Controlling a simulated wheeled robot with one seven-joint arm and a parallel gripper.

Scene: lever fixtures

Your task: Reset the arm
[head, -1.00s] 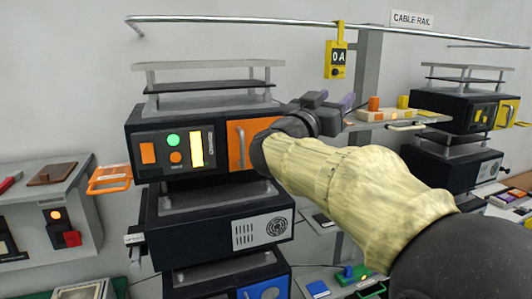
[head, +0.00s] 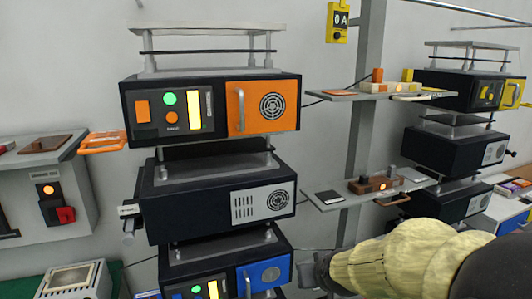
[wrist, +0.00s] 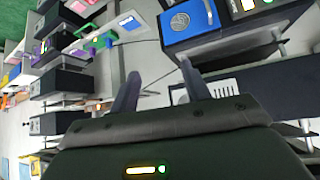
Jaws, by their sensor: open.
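My arm, in a pale yellow sleeve, comes in from the lower right of the head view. My gripper (head: 318,272) is at the bottom centre there, right of the lowest black unit with the blue panel (head: 262,275). In the wrist view my gripper's two fingers (wrist: 160,92) stand apart with nothing between them. The blue panel (wrist: 188,18) shows beyond them at the top of that view. In the head view the upper unit's orange door (head: 262,107) with its handle looks closed. My fingertips are hard to make out in the head view.
A middle black unit (head: 215,195) sits between the upper and lower ones. A shelf with a brown box (head: 372,186) juts out right of the stack, above my gripper. More black units (head: 450,150) stand at the right. A grey box with a red switch (head: 65,214) is at the left.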

